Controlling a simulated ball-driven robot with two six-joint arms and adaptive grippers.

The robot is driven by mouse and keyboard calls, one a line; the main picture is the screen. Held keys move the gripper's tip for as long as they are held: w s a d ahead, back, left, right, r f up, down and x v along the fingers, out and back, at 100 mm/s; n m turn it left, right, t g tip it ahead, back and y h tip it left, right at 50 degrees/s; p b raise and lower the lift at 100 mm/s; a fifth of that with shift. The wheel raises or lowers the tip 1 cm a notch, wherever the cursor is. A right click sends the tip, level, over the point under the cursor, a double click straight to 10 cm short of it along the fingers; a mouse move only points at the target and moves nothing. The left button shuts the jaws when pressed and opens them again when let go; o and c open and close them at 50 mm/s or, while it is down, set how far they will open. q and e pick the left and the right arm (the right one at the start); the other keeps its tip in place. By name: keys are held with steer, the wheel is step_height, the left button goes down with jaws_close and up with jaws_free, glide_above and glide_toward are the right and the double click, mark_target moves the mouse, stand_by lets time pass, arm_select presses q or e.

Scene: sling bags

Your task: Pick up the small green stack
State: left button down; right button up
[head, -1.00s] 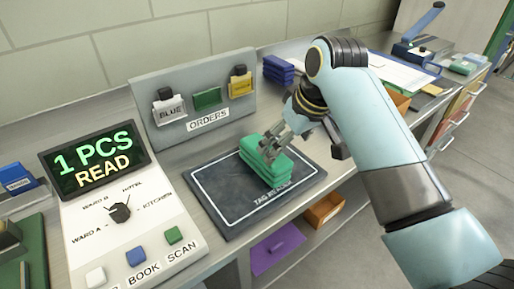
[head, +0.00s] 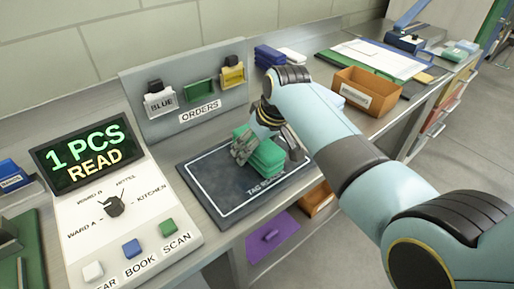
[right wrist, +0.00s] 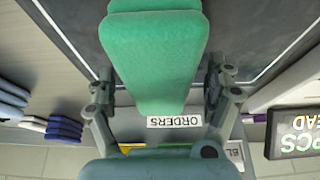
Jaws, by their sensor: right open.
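The small green stack (head: 266,162) of folded cloth lies on the dark tag reader mat (head: 222,190). In the right wrist view the green stack (right wrist: 154,60) fills the middle, between my two fingers. My right gripper (head: 268,148) is above the stack with one finger on each side. In the right wrist view my right gripper (right wrist: 160,80) is open, and gaps show between both fingers and the stack. My left gripper is out of view.
The console screen (head: 84,152) reads "1 PCS READ". The orders panel (head: 195,108) stands behind the mat. Dark blue stacks (head: 270,56) and an orange-brown bin (head: 366,92) stand at the back right. A purple item (head: 270,237) lies on the lower shelf.

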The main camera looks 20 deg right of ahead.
steer(key=c, duration=1.5)
